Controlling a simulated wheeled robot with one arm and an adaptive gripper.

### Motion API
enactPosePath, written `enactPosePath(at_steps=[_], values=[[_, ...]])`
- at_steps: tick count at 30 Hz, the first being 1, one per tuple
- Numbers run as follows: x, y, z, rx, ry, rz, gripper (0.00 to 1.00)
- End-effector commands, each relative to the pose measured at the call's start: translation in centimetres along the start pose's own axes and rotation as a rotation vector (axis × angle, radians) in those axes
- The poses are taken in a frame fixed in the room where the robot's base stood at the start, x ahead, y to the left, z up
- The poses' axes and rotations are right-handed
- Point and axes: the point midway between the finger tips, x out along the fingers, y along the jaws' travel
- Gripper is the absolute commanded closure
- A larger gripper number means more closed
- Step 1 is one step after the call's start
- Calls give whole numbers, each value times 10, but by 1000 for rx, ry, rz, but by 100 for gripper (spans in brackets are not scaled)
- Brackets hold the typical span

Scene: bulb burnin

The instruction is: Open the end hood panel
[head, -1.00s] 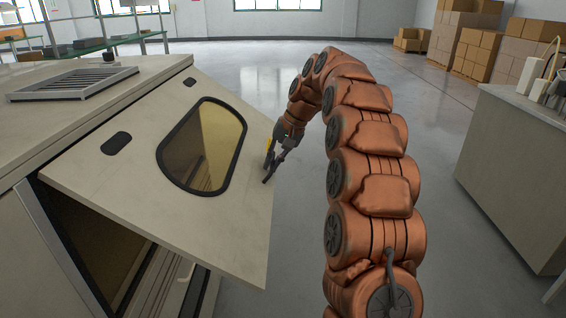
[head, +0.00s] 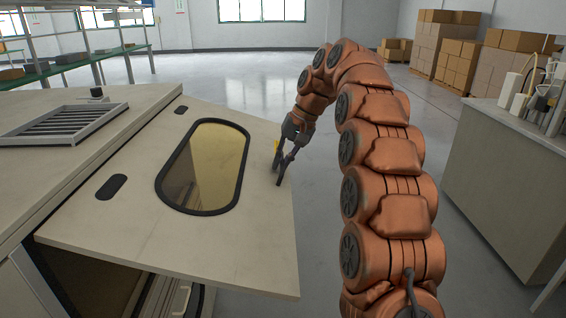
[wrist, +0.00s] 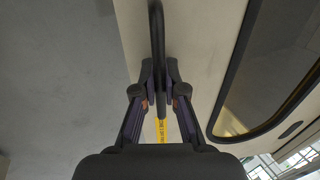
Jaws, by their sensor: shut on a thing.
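The end hood panel (head: 130,215) is a beige slab with an oval, black-rimmed amber window (head: 203,167). It is hinged along its upper left edge and stands raised, close to level with the machine's top, with an opening below it. My gripper (head: 280,168) is at the panel's right edge. In the wrist view my gripper (wrist: 160,85) is shut on a dark bar handle (wrist: 157,45) beside the panel's edge. A yellow label (wrist: 162,130) shows between the fingers. The handle is partly hidden by the fingers in the head view.
The machine's top (head: 60,155) carries a grey slatted vent (head: 65,125). A grey cabinet (head: 520,180) with bottles stands at the right. Cardboard boxes (head: 450,60) are stacked at the back right. The floor beyond my arm is clear.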

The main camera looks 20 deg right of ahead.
Motion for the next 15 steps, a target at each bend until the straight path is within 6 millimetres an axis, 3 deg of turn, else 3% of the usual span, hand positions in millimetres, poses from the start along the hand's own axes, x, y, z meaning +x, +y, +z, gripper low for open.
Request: enactPosePath(at_steps=[4,5,12,15], values=[[0,-1,0,-1,1,-1,100],[0,-1,0,-1,2,-1,89],[0,0,0,0,0,0,65],[0,1,0,1,0,0,65]])
